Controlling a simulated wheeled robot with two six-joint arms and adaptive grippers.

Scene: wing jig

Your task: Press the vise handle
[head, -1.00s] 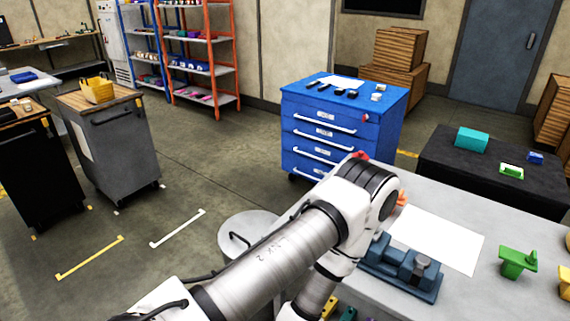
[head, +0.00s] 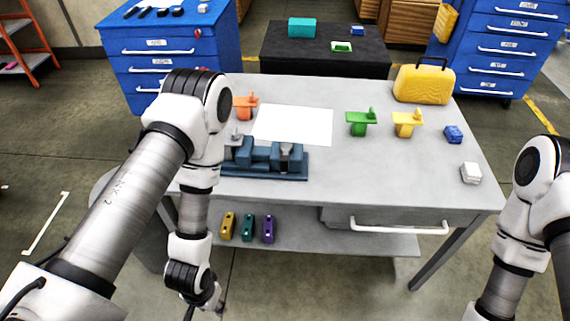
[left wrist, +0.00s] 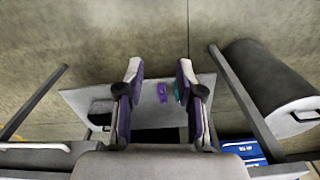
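The blue-grey vise (head: 262,158) sits on the grey worktable (head: 400,180), near its left front edge. My left arm covers its left end. A small grey piece (head: 236,136) shows at that end; I cannot tell if it is the handle. My left gripper (left wrist: 158,72) is open and empty in the left wrist view, its two fingers apart. In the head view my left forearm hangs down in front of the table, with the hand low at the bottom edge, below the tabletop and apart from the vise. My right arm shows at the right edge; its gripper is out of frame.
A white sheet (head: 293,125) lies behind the vise. Orange (head: 244,106), green (head: 361,122) and yellow (head: 406,123) parts stand on the table. A yellow case (head: 424,82) stands at the back right. Yellow, teal and purple blocks (head: 268,229) lie on the lower shelf. The front right tabletop is mostly clear.

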